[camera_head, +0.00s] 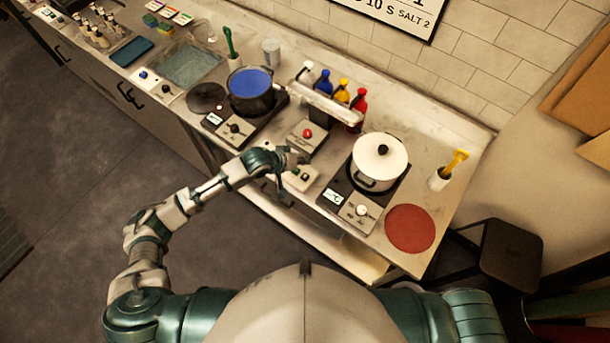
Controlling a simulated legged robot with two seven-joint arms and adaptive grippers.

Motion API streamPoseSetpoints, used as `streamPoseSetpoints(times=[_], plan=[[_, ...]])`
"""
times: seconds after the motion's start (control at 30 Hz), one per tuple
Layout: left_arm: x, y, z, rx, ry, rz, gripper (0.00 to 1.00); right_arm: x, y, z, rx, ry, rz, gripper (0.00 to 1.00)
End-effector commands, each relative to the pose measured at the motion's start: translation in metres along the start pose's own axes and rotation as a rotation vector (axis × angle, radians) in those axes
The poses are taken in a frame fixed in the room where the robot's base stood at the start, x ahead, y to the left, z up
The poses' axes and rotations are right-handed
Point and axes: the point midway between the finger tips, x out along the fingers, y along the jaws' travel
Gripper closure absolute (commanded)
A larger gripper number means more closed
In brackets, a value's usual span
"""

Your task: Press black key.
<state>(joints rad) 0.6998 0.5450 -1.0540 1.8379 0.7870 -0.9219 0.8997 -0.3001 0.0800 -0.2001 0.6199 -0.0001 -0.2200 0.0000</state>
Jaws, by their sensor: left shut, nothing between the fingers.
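My left gripper (282,176) is at the front edge of the counter, shut with nothing in it. It is right beside a small pale key box (301,179), at the box's left side, and partly covers it. A small green spot and a dark spot show on top of the box. The dark spot may be the black key, but it is too small to tell. I cannot tell whether the gripper touches the box. My right gripper is not in view.
A box with a red button (307,134) stands behind the key box. A blue-filled pot (251,91) is to the left and a lidded white pot (379,161) to the right, each on a burner. Several coloured bottles stand behind. A red round mat (410,229) lies at right.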

Motion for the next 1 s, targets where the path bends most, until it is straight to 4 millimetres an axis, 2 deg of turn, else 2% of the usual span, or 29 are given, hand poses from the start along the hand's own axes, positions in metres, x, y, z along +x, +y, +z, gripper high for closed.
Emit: streamPoseSetpoints(times=[0.03, 0.37, 0.6, 1.0], plan=[[0.004, -0.004, 0.004, -0.001, -0.003, -0.003, 1.0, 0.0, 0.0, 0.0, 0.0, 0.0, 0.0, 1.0], [0.037, -0.028, 0.027, 0.001, 0.0, -0.001, 1.0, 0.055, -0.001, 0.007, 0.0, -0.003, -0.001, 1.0], [0.049, -0.036, 0.036, -0.001, -0.001, 0.0, 1.0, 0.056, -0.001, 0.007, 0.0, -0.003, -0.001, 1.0], [0.051, -0.037, 0.037, 0.0, 0.0, 0.0, 1.0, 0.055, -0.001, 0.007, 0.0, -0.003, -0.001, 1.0]])
